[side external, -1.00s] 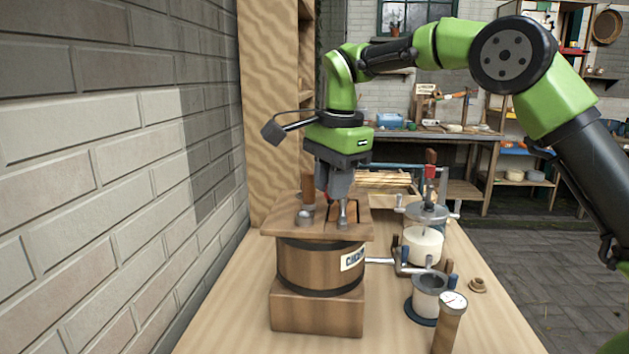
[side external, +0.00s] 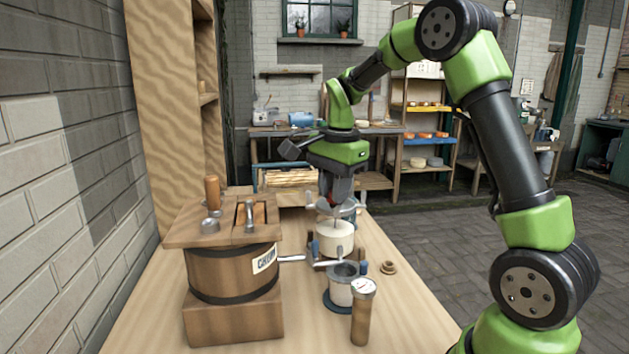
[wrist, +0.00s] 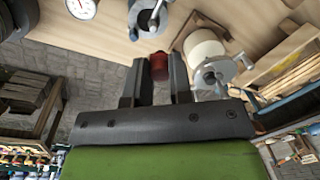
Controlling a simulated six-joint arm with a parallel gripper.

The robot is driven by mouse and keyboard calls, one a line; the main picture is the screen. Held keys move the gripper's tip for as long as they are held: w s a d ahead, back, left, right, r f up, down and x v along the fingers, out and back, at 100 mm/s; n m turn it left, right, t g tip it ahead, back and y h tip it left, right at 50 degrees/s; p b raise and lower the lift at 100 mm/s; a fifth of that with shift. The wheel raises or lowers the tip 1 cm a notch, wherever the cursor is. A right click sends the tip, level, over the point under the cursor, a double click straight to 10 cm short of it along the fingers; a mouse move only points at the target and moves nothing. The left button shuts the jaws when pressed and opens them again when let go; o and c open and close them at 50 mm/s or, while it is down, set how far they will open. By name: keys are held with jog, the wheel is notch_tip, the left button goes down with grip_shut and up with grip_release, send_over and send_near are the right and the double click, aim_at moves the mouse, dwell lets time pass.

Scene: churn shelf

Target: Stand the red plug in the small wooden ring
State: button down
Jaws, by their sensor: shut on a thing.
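The red plug (wrist: 159,66) is held between the two fingers of my gripper (wrist: 155,72) in the wrist view. In the side view my gripper (side external: 337,203) is in the air over the white cylinder (side external: 331,240), and the plug cannot be made out there. The small wooden ring (side external: 388,267) lies on the bench, to the right of and nearer than the gripper, beyond the grey cup. Its opening looks empty. I cannot pick out the ring in the wrist view.
The wooden churn (side external: 232,272) stands at left, with a lid board (side external: 190,235) and a crank reaching right. A grey cup (side external: 342,285) on a blue base and a dial-topped post (side external: 361,315) stand near the ring. Bare bench (side external: 405,310) lies right of the post.

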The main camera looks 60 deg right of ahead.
jog(key=shift+s+d+f+m+g, duration=0.15)
jog(key=shift+s+d+f+m, duration=0.7)
jog(key=shift+d+f, duration=2.2)
jog(key=shift+s+d+f+m+g, duration=0.2)
jog(key=shift+s+d+f+m, duration=0.65)
jog(key=shift+d+f, duration=2.25)
jog(key=shift+s+d+f+m+g, duration=0.15)
jog(key=shift+s+d+f+m, duration=0.7)
jog(key=shift+d+f, duration=2.2)
jog(key=shift+s+a+f+n, duration=0.1)
jog(key=shift+a+f+n, duration=0.1)
jog(key=shift+f, duration=0.6)
jog(key=shift+s+a+f+n, duration=0.1)
jog(key=shift+a+f, duration=0.05)
jog(key=shift+f, duration=0.6)
jog(key=c, duration=0.9)
grip_release()
jog(key=shift+c, duration=0.2)
jog(key=c, duration=0.4)
jog(key=shift+r, duration=0.15)
